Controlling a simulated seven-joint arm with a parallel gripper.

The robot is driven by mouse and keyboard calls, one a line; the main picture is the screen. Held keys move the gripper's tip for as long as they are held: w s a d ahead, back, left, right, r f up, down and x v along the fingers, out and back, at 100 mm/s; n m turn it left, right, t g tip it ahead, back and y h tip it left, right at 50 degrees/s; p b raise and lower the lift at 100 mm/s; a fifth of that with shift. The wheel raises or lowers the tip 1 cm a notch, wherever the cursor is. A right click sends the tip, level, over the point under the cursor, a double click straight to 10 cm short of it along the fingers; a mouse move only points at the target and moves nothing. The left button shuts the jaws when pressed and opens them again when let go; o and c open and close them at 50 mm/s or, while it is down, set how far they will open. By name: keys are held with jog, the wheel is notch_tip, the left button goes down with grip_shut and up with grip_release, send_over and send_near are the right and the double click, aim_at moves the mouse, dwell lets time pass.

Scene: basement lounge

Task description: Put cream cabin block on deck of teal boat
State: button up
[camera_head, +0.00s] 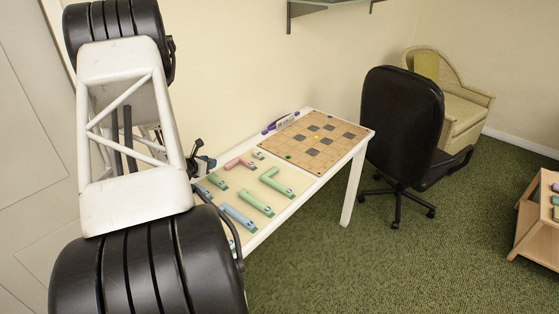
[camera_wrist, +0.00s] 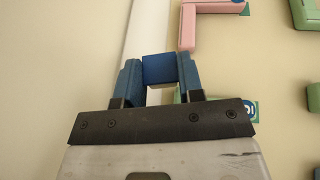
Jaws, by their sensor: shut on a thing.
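In the wrist view my gripper (camera_wrist: 160,72) is shut on a small blue block (camera_wrist: 158,69), held between its two blue fingers. The surface behind it is cream with a white strip. In the head view my gripper (camera_head: 205,163) is at the left end of the white table, above its edge, small and partly hidden by my arm. I cannot pick out a cream cabin block or a teal boat in either view. On the table lie a pink angled piece (camera_head: 240,163), a green angled piece (camera_head: 275,181) and several green and blue bars.
A checkered board (camera_head: 314,143) covers the far end of the table (camera_head: 345,190), with a purple object (camera_head: 279,122) beside it. A black office chair (camera_head: 403,125) and an armchair (camera_head: 455,100) stand beyond. A wooden unit (camera_head: 535,225) holding colored pieces is at right. Carpet between is clear.

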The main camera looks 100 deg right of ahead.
jog(key=s+d, duration=0.1)
jog(key=s, duration=0.4)
jog(key=s+d+m+g+y, duration=0.1)
jog(key=s+d, duration=0.1)
jog(key=s, duration=0.3)
jog(key=s+d+m+g, duration=0.1)
jog(key=s+d, duration=0.1)
jog(key=s, duration=0.4)
jog(key=shift+d+r, duration=0.15)
jog(key=shift+r, duration=0.15)
jog(key=shift+d+y, duration=0.15)
jog(key=shift+y, duration=0.15)
send_over(249, 146)
jog(key=shift+s+a+f, duration=0.1)
jog(key=shift+a+f, duration=0.25)
jog(key=shift+f, duration=0.35)
jog(key=shift+d, duration=0.4)
jog(key=shift+f, duration=1.8)
jog(key=shift+f, duration=0.15)
jog(key=o, duration=0.9)
